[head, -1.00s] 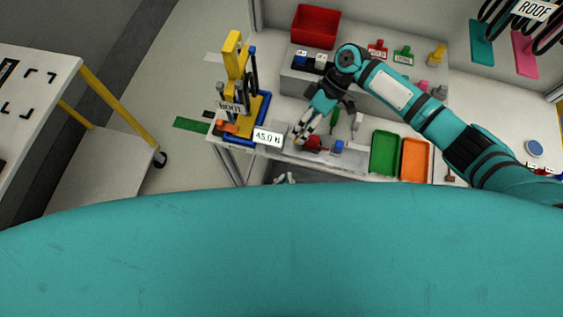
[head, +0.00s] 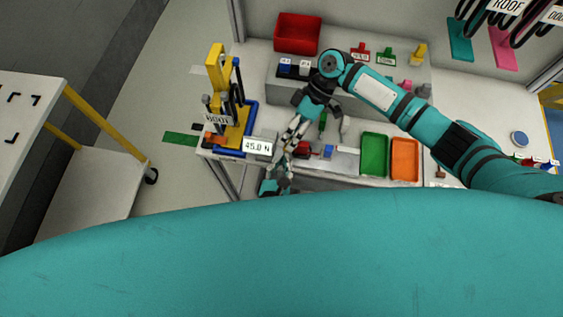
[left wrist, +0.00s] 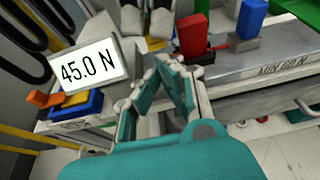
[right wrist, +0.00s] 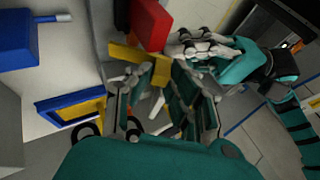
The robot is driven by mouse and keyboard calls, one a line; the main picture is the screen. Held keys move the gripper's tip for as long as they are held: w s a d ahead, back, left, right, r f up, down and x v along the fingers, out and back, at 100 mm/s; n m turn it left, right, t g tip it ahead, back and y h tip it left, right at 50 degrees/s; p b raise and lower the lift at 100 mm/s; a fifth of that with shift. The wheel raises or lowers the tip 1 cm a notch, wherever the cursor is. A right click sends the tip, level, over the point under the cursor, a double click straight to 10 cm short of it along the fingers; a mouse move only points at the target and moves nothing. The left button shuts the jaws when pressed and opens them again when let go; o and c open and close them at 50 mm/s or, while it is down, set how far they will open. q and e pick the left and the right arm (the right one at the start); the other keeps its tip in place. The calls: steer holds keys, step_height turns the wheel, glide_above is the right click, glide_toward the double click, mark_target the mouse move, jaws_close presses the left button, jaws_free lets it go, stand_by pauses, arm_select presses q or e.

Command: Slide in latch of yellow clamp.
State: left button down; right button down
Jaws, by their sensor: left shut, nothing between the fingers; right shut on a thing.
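A yellow part (right wrist: 126,54), likely the yellow clamp, shows in the right wrist view beside a red block (right wrist: 150,24). My right gripper (right wrist: 160,72) is shut on it, with part of the yellow between its fingers. My left gripper (left wrist: 180,62) is shut and empty, its tips close to the red block (left wrist: 191,36). In the right wrist view the left gripper (right wrist: 205,46) is just right of the yellow part. In the head view both grippers meet at the bench's front, hiding the yellow part. I cannot make out its latch.
A 45.0 N display (head: 257,146) stands left of the grippers, near a yellow press (head: 217,68) on a blue base. A blue block (left wrist: 250,18) stands beside the red one. Green (head: 374,154) and orange (head: 405,158) trays lie to the right.

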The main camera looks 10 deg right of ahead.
arm_select(q)
steer(key=shift+w+d+r, duration=0.1)
steer(key=shift+w+r, duration=0.3)
steer(key=shift+r, duration=0.3)
arm_select(e)
steer(key=shift+d, duration=0.1)
steer(key=c, duration=1.2)
jaws_free()
steer(key=shift+f, duration=0.1)
steer(key=shift+c, duration=0.2)
arm_select(q)
steer(key=shift+f, duration=0.1)
